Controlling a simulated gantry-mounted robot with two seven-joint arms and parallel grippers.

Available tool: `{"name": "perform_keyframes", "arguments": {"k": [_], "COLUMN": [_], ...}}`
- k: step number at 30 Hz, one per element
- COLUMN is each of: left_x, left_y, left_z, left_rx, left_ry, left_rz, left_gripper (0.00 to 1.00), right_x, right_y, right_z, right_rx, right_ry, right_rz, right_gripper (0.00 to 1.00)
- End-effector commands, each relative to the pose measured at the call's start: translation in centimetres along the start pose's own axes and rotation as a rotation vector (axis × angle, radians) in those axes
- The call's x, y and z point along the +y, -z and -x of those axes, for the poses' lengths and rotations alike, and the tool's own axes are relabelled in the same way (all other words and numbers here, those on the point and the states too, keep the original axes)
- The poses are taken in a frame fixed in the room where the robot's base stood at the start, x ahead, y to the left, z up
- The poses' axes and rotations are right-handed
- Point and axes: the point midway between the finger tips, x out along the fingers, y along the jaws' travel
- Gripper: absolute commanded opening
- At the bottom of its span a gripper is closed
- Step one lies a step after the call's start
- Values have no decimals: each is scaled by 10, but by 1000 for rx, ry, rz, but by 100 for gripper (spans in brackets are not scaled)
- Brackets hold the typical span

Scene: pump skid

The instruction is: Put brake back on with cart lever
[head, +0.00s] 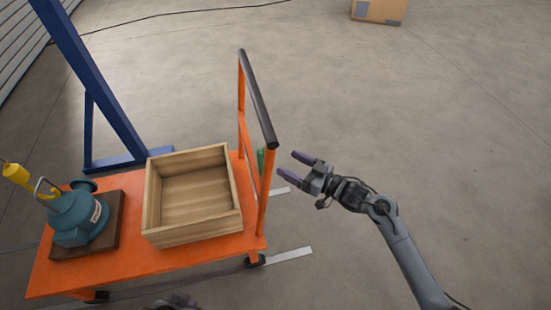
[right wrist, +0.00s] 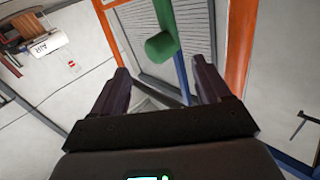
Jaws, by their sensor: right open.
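The orange cart (head: 140,265) stands at the left in the head view, with an upright push handle at its right end. The green cart lever (head: 261,160) is by that handle, partly hidden behind its post. In the right wrist view the lever (right wrist: 163,42) is a green bar with a rounded end, just ahead of the fingers. My right gripper (head: 287,164) is open and empty, right of the handle, fingers pointing towards the lever; a gap shows between them. It also shows in the right wrist view (right wrist: 160,66). My left gripper's fingers are not seen.
A wooden crate (head: 191,235) and a teal pump (head: 78,218) on a brown block sit on the cart. A blue frame (head: 95,80) stands behind. A black-topped handle bar (head: 257,100) rises near my gripper. The floor to the right is clear; a cardboard box (head: 379,10) is far back.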

Motion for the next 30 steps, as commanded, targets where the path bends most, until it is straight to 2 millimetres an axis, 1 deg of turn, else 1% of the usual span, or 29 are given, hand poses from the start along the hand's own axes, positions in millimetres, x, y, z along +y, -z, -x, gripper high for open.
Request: {"name": "perform_keyframes", "arguments": {"k": [1,6,12,17,25,26,30], "left_x": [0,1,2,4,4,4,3], "left_y": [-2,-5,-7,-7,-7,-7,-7], "left_z": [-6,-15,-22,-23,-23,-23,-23], "left_rx": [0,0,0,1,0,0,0], "left_ry": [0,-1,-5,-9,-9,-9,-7], "left_rz": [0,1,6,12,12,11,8], "left_gripper": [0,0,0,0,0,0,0], "right_x": [0,0,0,0,0,0,0], "right_y": [-2,-2,-1,-1,0,0,0], "right_z": [-10,-36,-55,-62,-62,-62,-62], "right_rx": [1,1,1,-1,-1,-1,-1], "right_ry": [2,2,0,0,0,0,0], "right_rz": [0,0,0,-1,0,-1,-1], "right_gripper": [77,77,77,77,77,74,52]}}
